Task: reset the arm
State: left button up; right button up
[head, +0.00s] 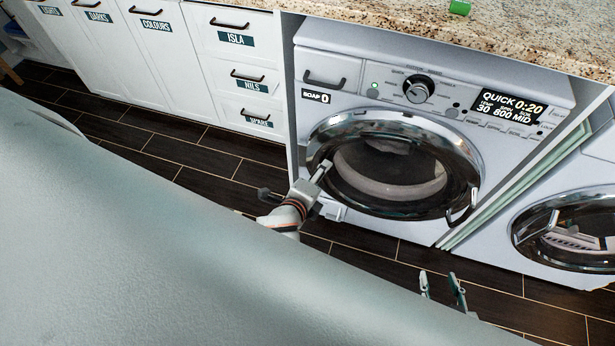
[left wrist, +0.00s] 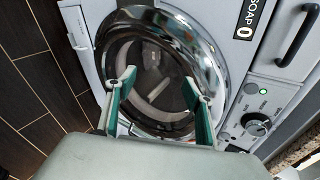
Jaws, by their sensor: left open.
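My left gripper (head: 296,181) is in front of the left edge of the washing machine door (head: 400,172), in the head view. In the left wrist view my left gripper (left wrist: 163,88) has its two fingers spread apart, with nothing between them, facing the round door (left wrist: 150,90). The door looks shut. My right gripper (head: 440,285) shows only its fingertips at the lower middle, apart and empty, over the dark floor. The rest of it is hidden behind a large grey part of my own body.
The washing machine (head: 345,58) stands under a speckled counter (head: 510,40), with a second machine (head: 575,235) at right. White labelled cabinets (head: 190,45) line the left. A green object (head: 460,7) lies on the counter. The dark tiled floor (head: 215,155) before the cabinets is clear.

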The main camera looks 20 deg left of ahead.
pick_arm(q)
jog(key=shift+s+a+f+n, duration=0.3)
jog(key=shift+s+n, duration=0.05)
jog(key=shift+n, duration=0.05)
pick_arm(e)
jog(key=shift+w+a, duration=0.15)
jog(key=shift+a, duration=0.15)
pick_arm(q)
jog(key=s+a+f+n+h, duration=0.1)
jog(key=s+n, duration=0.5)
jog(key=n, duration=0.1)
jog(key=s+a+f+n+g+h, duration=0.1)
jog(key=s+f+n, duration=0.1)
jog(key=s+n, duration=0.4)
jog(key=shift+a+n+h, duration=0.25)
jog(key=shift+n+h, duration=0.05)
jog(key=shift+n, duration=0.6)
jog(key=shift+f, duration=0.1)
